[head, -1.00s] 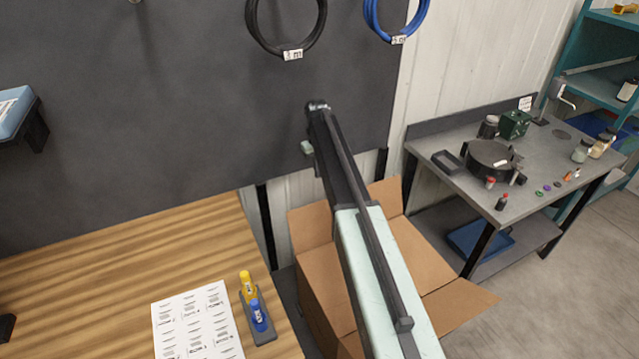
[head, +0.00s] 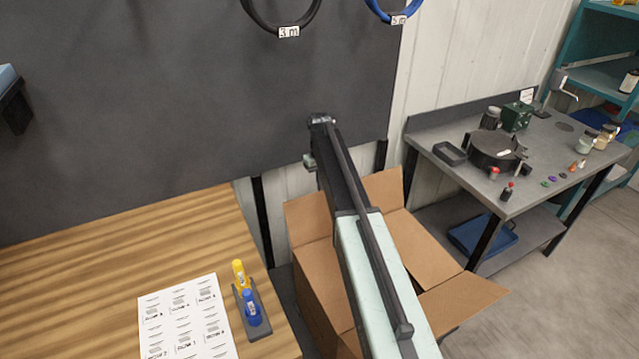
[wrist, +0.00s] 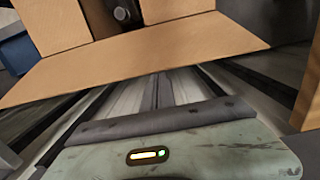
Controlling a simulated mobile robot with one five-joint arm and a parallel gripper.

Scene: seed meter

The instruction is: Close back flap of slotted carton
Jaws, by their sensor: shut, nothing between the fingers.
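The open slotted carton (head: 322,296) stands on the floor between the wooden bench and the grey table. In the wrist view a broad carton flap (wrist: 140,62) crosses the upper part.
The wooden bench (head: 120,250) at left carries a label sheet (head: 185,318) and a holder with yellow and blue markers (head: 250,306). The grey table (head: 480,195) at right holds a round black device (head: 494,152) and small jars. Floor is clear at lower right.

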